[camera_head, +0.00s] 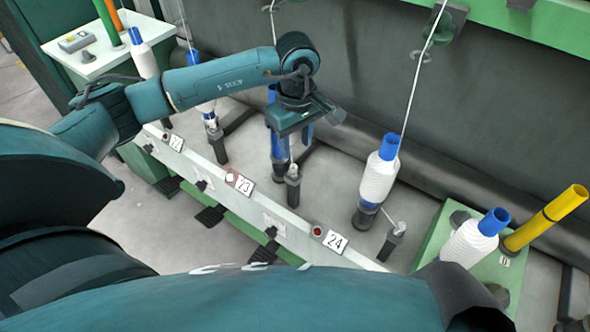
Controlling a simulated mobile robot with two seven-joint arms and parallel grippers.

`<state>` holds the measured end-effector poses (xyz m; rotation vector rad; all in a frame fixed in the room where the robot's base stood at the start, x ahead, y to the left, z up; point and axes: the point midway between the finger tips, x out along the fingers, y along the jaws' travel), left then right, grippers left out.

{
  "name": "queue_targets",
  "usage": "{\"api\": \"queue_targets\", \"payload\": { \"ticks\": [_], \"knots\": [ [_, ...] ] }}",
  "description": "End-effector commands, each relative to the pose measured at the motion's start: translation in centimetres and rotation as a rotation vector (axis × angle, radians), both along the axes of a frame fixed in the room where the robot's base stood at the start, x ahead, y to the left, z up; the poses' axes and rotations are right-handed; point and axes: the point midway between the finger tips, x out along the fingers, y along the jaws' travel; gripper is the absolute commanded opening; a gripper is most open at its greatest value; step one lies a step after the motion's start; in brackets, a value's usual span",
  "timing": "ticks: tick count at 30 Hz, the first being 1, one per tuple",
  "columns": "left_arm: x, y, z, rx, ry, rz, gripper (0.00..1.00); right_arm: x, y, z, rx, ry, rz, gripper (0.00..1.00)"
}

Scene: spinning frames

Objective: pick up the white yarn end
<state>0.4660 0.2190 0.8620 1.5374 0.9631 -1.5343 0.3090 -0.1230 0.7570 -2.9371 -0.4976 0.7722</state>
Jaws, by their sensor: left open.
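My left gripper (304,128) hangs pointing down at the middle of the frame, above the station marked 23. It is open, and nothing shows held in it. A small white yarn end (293,171) sits on top of a short dark post just below and in front of the gripper, apart from it. A blue tube (279,148) stands behind the gripper, partly hidden by it. Another bit of white yarn (399,227) shows on the post at station 24. My right gripper is not in view.
A white yarn bobbin (378,178) on a blue tube stands at station 24, with a strand rising from it. A green box (428,250) at right carries another bobbin and a yellow tube (546,218). A white rail (280,216) with numbered labels runs in front.

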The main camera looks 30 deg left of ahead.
Motion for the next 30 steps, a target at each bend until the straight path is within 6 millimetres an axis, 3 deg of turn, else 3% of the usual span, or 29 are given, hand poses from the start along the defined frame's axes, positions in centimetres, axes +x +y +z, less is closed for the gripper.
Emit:
{"api": "queue_targets", "payload": {
  "ticks": [18, 26, 30],
  "knots": [
    [-0.7, 0.4, -6.9, -0.003, 0.0, 0.001, 0.41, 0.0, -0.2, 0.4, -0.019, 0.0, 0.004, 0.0],
    [-0.6, 0.4, -7.2, -0.004, 0.0, 0.0, 0.41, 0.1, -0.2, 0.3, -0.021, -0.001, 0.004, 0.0],
    [-0.6, 0.4, -7.2, -0.004, 0.0, 0.0, 0.31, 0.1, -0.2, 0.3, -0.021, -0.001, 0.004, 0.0]
  ]
}}
